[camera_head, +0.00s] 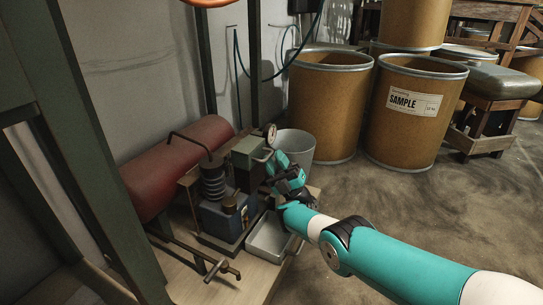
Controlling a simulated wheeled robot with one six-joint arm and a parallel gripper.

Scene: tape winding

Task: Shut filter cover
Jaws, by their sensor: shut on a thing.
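The filter cover seems to be the grey-green lidded box (252,152) on the machine beside the red tank. A pale curved handle (263,156) sticks out from its right side. My gripper (272,168) is at the right of the box, with its fingertips at this handle. It appears shut on the handle, though the fingertips are small and partly hidden. How far the cover stands open cannot be told from this view.
A round gauge (270,133) sits just above the handle. A grey bucket (296,146) stands behind my gripper, and a metal tray (268,238) lies below it. The red tank (180,165) is at left. Large brown drums (328,105) stand behind; the floor at right is clear.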

